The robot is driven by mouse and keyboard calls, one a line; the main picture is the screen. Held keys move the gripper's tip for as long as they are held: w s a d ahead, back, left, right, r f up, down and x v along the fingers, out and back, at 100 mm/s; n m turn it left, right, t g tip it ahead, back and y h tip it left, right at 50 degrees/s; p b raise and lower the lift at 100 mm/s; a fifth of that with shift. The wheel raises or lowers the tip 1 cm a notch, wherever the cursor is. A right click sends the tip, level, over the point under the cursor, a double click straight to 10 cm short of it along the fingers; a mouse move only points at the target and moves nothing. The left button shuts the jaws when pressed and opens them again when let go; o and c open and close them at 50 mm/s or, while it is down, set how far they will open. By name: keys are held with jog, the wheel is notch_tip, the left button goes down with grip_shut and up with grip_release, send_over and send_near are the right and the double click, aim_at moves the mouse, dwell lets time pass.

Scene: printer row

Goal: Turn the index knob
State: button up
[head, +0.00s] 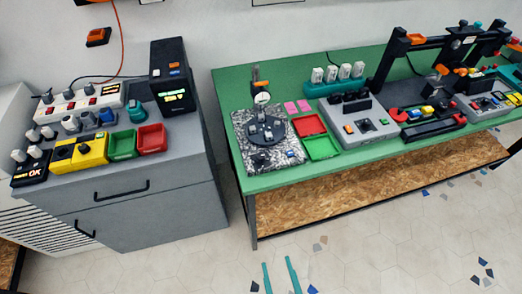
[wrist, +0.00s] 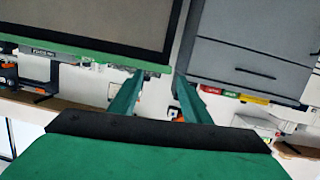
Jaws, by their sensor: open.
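On the green table's left end stands a speckled stone plate (head: 240,131) with a dark round turntable (head: 266,132) and a dial gauge (head: 262,98) on a post. A small dark part (head: 260,159) sits at the plate's front; I cannot tell whether it is the index knob. A yellow box (head: 80,156) with a black knob stands on the grey cabinet. My gripper (head: 280,273) shows as two teal fingers at the bottom edge, apart and empty, over the floor. It also shows in the wrist view (wrist: 156,98), touching nothing.
The grey cabinet (head: 150,215) stands left of the green table (head: 225,90), with a gap between them. Red (head: 309,125) and green (head: 322,148) trays and a grey control box (head: 370,127) stand right of the plate. The floor in front is open.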

jog(key=w+d+r+n+y, duration=0.1)
jog(key=w+d+n+y, duration=0.15)
jog(key=w, duration=0.85)
jog(key=t+y, duration=0.1)
jog(key=y, duration=0.1)
send_near(263, 160)
jog(key=shift+w+a+m+h, duration=0.1)
jog(key=shift+a+m+h, duration=0.15)
jog(key=shift+a+m, duration=0.1)
jog(key=x, duration=1.1)
jog(key=shift+r, duration=0.15)
jog(key=shift+d, duration=0.1)
jog(key=c, duration=1)
